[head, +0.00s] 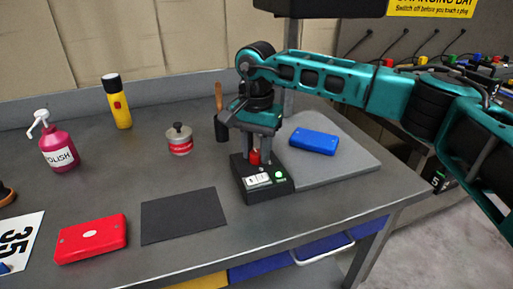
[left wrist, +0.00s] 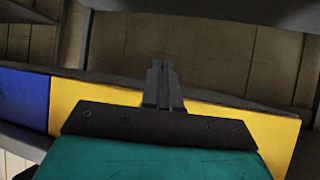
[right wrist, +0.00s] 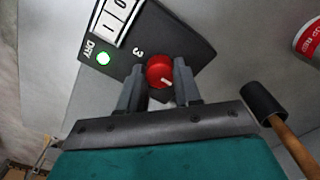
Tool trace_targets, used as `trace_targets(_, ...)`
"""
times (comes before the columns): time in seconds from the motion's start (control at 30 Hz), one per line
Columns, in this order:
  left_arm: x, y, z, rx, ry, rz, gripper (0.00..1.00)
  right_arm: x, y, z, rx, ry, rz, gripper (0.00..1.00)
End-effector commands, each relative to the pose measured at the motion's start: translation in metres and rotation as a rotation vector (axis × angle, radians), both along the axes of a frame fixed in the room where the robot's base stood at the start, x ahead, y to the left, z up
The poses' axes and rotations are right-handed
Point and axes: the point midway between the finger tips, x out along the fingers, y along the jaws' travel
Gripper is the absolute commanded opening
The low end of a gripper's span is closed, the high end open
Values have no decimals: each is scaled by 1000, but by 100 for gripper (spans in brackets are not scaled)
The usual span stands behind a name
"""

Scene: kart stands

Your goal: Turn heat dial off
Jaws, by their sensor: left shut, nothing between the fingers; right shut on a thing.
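The red heat dial (head: 254,157) sits on top of a black control box (head: 262,187) on the workbench. The box has a white switch panel with 0 and 1 marks and a lit green light labelled DRY. My right gripper (head: 253,155) reaches down from above and is shut on the dial. In the right wrist view the dial (right wrist: 160,72) is between the two fingers, with a white pointer mark at its lower edge and a "3" printed beside it. My left gripper (left wrist: 162,80) shows only in the left wrist view, with its fingers together and empty.
A blue case (head: 314,141) lies on a grey board (head: 335,165) right of the box. A tin (head: 179,140), a mallet (head: 221,122), a dark mat (head: 184,215) and a red case (head: 91,239) are left of it. Yellow and blue panels (left wrist: 215,113) are close to my left gripper.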

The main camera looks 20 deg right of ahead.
Motion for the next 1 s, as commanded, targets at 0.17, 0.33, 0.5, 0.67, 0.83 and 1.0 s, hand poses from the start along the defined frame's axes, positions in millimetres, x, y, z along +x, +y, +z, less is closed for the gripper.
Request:
trace_targets(0.17, 0, 0, 0, 0, 0, 0, 0, 0, 0, 1, 1, -1, 2, 3)
trace_targets(0.33, 1, 0, 2, -1, -3, 0, 0, 0, 0, 1, 0, -1, 2, 45)
trace_targets(0.5, 1, 0, 3, -1, -6, 0, 0, 0, 0, 0, 0, -1, 1, 59)
trace_targets(0.67, 2, 0, 3, -1, -6, -1, 0, 0, 0, 0, 0, 0, 0, 59)
trace_targets(0.83, 1, 0, 4, 1, -6, -2, 0, 1, 0, 9, 0, -3, 0, 59)
trace_targets(1.0, 1, 1, 6, 2, -8, -2, 0, 1, 1, 39, 2, -4, 0, 59)
